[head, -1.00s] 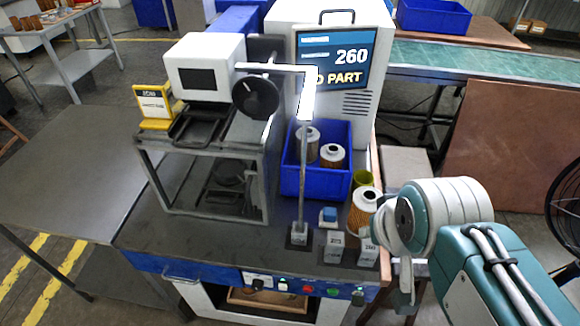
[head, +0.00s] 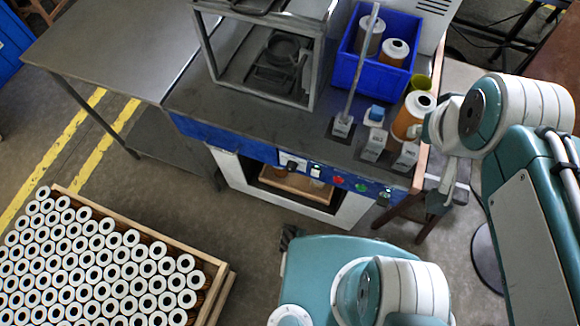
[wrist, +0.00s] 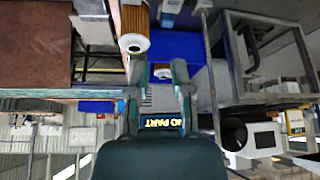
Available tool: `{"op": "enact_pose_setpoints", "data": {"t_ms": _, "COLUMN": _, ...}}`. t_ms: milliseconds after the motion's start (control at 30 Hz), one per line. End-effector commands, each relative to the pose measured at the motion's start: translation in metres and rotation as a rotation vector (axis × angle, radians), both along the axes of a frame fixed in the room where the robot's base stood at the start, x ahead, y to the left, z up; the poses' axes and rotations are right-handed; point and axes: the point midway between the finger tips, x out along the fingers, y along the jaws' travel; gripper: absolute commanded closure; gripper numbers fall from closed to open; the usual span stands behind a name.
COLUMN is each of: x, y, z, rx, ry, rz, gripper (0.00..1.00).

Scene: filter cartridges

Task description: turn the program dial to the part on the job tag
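A dark knob on a pale plate, which looks like the program dial (head: 292,163), is on the blue front panel of the bench in the head view. Its setting is too small to read. A yellow stand with a pale card, likely the job tag (wrist: 294,121), shows at the right of the upside-down wrist view; its text is unreadable. It is out of the head view now. My gripper (wrist: 160,72) shows two teal fingers apart with nothing between them. It is up near the bench's right side, apart from the dial; its fingers are hidden or unclear in the head view.
A blue bin (head: 345,72) with filter cartridges, a loose cartridge (head: 408,116) and small blocks (head: 374,143) stand on the bench. Red (head: 337,180) and green (head: 361,188) buttons are right of the dial. A crate of cartridges (head: 222,290) lies front left. The wrist view's screen (wrist: 162,119) reads "NO PART".

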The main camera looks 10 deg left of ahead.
Motion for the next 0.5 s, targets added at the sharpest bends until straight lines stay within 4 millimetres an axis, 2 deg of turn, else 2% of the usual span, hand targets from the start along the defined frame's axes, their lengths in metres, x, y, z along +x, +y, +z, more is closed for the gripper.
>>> {"op": "enact_pose_setpoints", "data": {"t_ms": 333, "x": 0.0, "y": 0.0, "z": 0.0, "rx": 0.0, "ry": 0.0, "rz": 0.0, "gripper": 0.72}}
{"op": "enact_pose_setpoints", "data": {"t_ms": 433, "x": 0.0008, "y": 0.0011, "z": -0.0019, "rx": -0.006, "ry": 0.011, "rz": 0.009, "gripper": 0.27}}
{"op": "enact_pose_setpoints", "data": {"t_ms": 467, "x": 0.0017, "y": 0.0022, "z": -0.004, "rx": -0.011, "ry": 0.023, "rz": 0.019, "gripper": 0.21}}
{"op": "enact_pose_setpoints", "data": {"t_ms": 500, "x": 0.0033, "y": 0.0041, "z": -0.0082, "rx": -0.024, "ry": 0.048, "rz": 0.036, "gripper": 0.21}}
